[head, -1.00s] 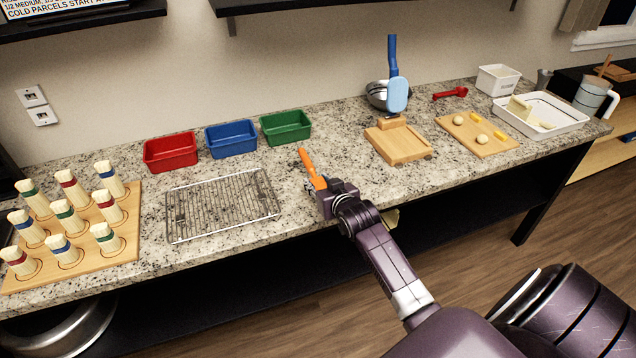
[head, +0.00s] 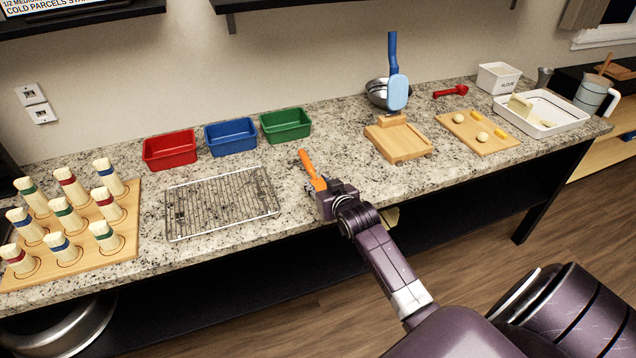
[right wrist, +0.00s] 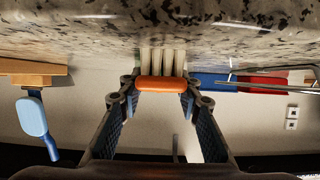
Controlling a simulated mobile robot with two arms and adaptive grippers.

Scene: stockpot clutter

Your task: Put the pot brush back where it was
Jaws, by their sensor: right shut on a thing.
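My right gripper (head: 322,190) is shut on an orange-handled thing with pale bristle-like strands, which looks like the pot brush (head: 312,168). It is near the front edge of the counter, right of the wire rack. In the head view the orange handle points up and left from the jaws. In the right wrist view the right gripper (right wrist: 160,88) has the orange part (right wrist: 163,83) between its fingers, with the pale strands (right wrist: 163,60) reaching towards the speckled counter. I cannot tell whether they touch it. My left gripper is not in view.
A wire rack (head: 222,204) lies to the left, with red (head: 171,152), blue (head: 231,138) and green (head: 286,126) bins behind. A wooden board (head: 398,143) is to the right, near a blue-handled tool (head: 392,55).

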